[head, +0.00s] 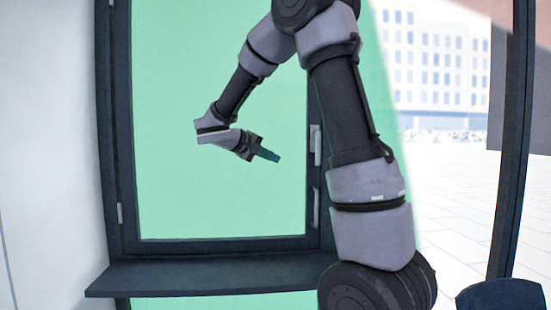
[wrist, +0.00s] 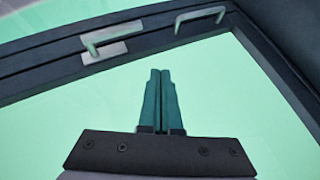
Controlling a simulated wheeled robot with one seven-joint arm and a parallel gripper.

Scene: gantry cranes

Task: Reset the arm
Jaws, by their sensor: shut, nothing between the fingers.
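My gripper (head: 267,155) is at the end of my bent arm, in front of the green pane in the head view. It points to the right and slightly down, toward the window frame's handle side. In the wrist view my gripper (wrist: 160,75) shows two teal fingers side by side, closed together with nothing between them. The fingertips appear apart from the frame and handles.
A dark-framed window with a green pane (head: 170,120) stands ahead. Its light handles (head: 315,145) are on the right side of the frame and also show in the wrist view (wrist: 112,40). A dark ledge (head: 200,277) juts out below. Paved open ground (head: 450,200) lies right.

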